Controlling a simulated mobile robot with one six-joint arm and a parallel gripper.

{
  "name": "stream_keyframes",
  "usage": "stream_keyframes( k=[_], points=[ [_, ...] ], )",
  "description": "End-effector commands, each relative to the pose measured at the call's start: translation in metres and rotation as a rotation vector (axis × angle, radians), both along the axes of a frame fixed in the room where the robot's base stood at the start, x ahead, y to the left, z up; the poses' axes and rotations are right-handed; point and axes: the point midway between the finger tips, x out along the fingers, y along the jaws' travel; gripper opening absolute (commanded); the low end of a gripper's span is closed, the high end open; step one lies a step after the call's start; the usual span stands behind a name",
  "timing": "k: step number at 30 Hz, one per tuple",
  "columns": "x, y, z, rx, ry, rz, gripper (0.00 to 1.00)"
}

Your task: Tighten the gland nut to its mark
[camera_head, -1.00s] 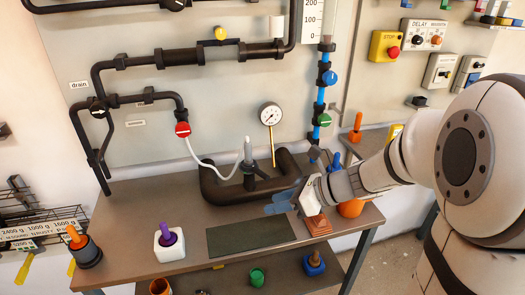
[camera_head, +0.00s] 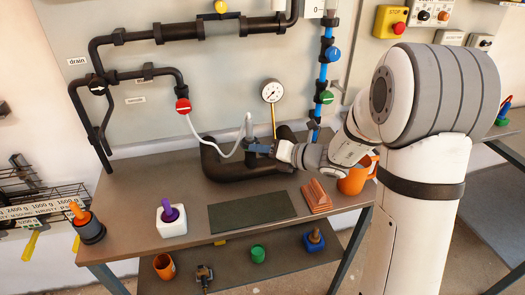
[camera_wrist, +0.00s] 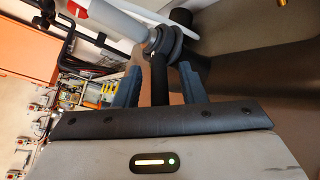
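The gland nut (camera_wrist: 170,42) shows in the wrist view as a dark ringed collar around a light grey cylinder (camera_wrist: 115,18), with a dark handle bar (camera_wrist: 159,80) sticking out toward me. My gripper (camera_wrist: 160,68) is open, with one blue finger on each side of the bar and gaps visible on both sides. In the head view my gripper (camera_head: 252,148) is at the grey cylinder (camera_head: 249,126) above the thick black pipe loop (camera_head: 222,172). There the fingers largely hide the nut. I cannot make out the mark.
A pressure gauge (camera_head: 272,91) on a yellow stem stands just right of the cylinder. A white hose (camera_head: 205,145) runs to the cylinder from the left.

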Motion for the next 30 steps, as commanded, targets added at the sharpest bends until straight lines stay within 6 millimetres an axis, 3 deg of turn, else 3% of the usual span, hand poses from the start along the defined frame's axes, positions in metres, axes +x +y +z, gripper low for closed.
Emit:
stream_keyframes(
  k=[8,21,30],
  points=[
    [0.0010,0.0020,-0.0003,0.000,-0.001,0.000,0.37],
    [0.0006,0.0022,-0.0003,-0.001,0.000,0.001,0.01],
    [0.0006,0.0024,-0.0005,-0.001,0.000,0.001,0.00]
  ],
)
